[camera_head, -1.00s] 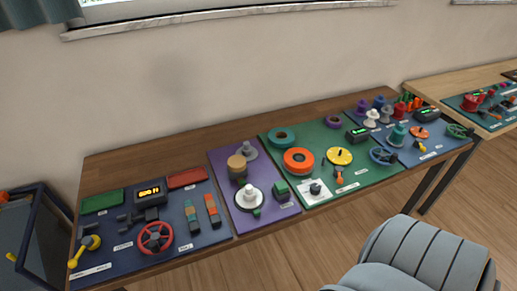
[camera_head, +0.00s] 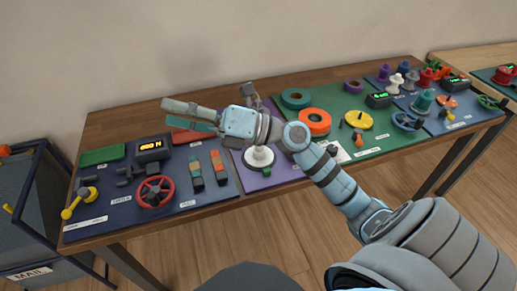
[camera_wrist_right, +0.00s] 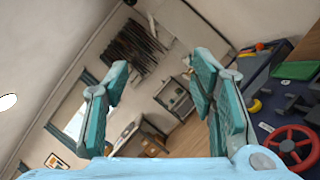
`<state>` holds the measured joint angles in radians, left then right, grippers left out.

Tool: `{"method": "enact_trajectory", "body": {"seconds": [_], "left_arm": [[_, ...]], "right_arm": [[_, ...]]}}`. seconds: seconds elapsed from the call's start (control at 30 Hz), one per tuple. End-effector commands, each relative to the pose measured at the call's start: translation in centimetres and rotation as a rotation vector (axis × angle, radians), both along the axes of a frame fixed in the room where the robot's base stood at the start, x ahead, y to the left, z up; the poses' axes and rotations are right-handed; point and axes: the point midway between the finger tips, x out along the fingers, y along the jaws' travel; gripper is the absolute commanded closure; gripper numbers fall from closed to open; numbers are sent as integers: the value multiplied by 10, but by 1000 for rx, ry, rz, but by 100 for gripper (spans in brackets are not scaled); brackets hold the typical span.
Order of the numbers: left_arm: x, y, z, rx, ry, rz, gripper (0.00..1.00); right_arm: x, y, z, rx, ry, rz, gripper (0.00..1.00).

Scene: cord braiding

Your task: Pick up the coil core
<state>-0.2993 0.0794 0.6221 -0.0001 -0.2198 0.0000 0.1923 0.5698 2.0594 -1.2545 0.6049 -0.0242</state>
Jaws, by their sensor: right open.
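Three ring-shaped pieces lie on the green board (camera_head: 345,100) in the head view: a teal ring (camera_head: 295,98), an orange ring (camera_head: 315,122) and a small purple ring (camera_head: 353,86). I cannot tell which piece is the coil core. My right gripper (camera_head: 167,114) is open and empty, raised above the blue board left of these rings and pointing left. In the right wrist view its fingers (camera_wrist_right: 160,72) stand apart with nothing between them. My right arm hides much of the purple board (camera_head: 262,182) and its parts. My left gripper is not in view.
The blue board (camera_head: 105,210) carries a red wheel (camera_head: 154,191), a timer display (camera_head: 153,148) and levers. Several spools, including a white one (camera_head: 396,82), stand at the back right. A dark mail bin (camera_head: 40,225) stands left of the table.

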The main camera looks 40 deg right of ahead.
Motion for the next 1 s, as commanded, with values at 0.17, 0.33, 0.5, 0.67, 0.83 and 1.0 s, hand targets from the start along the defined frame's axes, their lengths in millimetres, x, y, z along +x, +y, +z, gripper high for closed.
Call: {"method": "enact_trajectory", "body": {"seconds": [0.17,0.33,0.5,0.67,0.83,1.0], "left_arm": [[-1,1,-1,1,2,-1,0],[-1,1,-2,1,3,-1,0],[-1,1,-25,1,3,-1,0],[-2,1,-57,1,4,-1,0],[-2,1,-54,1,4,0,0],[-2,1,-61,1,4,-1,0]], "right_arm": [[19,-91,-103,-1064,185,57,48],[-5,-209,-115,-1443,541,-26,48],[-5,-225,-145,-1488,620,-38,48],[11,-219,-187,-1488,617,-35,48],[19,-217,-202,-1489,617,-36,48],[26,-216,-230,-1487,618,-35,48]]}}
